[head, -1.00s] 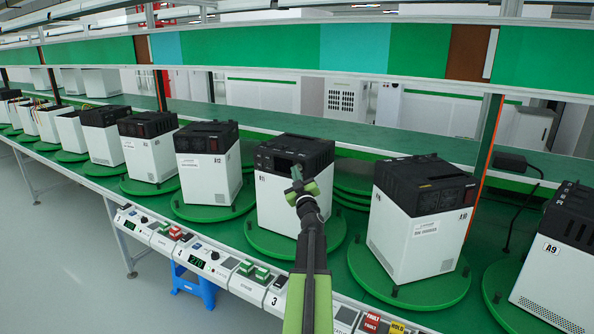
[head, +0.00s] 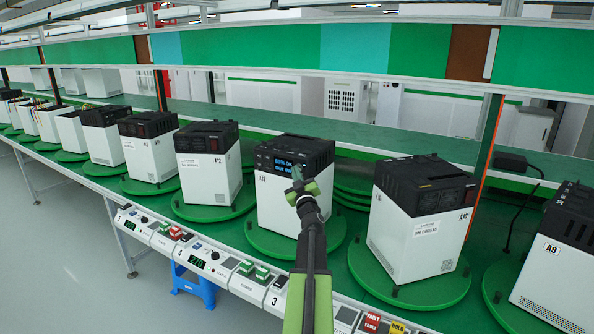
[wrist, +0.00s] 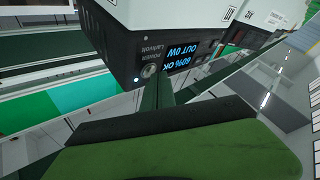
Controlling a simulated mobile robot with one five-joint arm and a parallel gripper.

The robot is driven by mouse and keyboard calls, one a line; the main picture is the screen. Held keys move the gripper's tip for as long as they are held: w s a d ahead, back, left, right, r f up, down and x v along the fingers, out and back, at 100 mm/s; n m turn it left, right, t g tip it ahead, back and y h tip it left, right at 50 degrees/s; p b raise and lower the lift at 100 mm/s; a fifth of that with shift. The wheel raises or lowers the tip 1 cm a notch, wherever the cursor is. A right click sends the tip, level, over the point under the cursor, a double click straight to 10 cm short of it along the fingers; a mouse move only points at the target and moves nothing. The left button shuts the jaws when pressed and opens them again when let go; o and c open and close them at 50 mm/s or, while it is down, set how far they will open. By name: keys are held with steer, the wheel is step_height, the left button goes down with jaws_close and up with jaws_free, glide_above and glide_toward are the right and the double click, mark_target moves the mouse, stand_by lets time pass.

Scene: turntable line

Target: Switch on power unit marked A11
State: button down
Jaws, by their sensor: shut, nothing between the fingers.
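The power unit marked A11 (head: 280,205) is a white box with a black top on a green turntable. Its display (head: 283,164) is lit with blue text; the wrist view shows the display (wrist: 183,52) upside down, reading about "60% ON, OUT 0W". A round button (wrist: 149,71) labelled POWER sits beside the display, with a small lit point near it. My gripper (head: 298,180) is shut and empty, in front of the unit's black front panel. In the wrist view the gripper tip is close to the button; I cannot tell if it touches.
Unit A12 (head: 205,180) stands to the left and unit A10 (head: 415,235) to the right, each on a turntable. Unit A9 (head: 553,270) is at the far right. A control strip (head: 215,262) with buttons runs along the table's front edge.

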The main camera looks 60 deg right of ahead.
steer(key=shift+a, duration=0.45)
steer(key=shift+a, duration=0.15)
steer(key=a, duration=0.4)
steer(key=shift+a, duration=0.4)
steer(key=shift+w, duration=0.1)
stand_by(0.3)
